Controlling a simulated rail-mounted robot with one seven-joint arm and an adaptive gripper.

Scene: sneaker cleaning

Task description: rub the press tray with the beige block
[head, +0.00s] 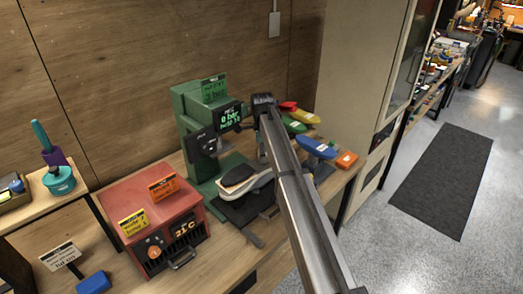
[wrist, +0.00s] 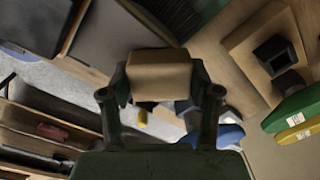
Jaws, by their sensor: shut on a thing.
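My gripper (wrist: 159,82) is shut on the beige block (wrist: 158,72) in the wrist view, with one finger on each side of it. In the head view my arm crosses the middle, and I cannot make out the gripper or the block there. The green press (head: 195,112) stands on the bench, with its display facing out. The press tray (head: 246,212) looks like a dark plate at its foot, partly covered by a pale shoe or sole (head: 258,184) and by my arm.
A red heater box (head: 150,215) stands left of the press. A teal pot (head: 59,181) stands on the left shelf.

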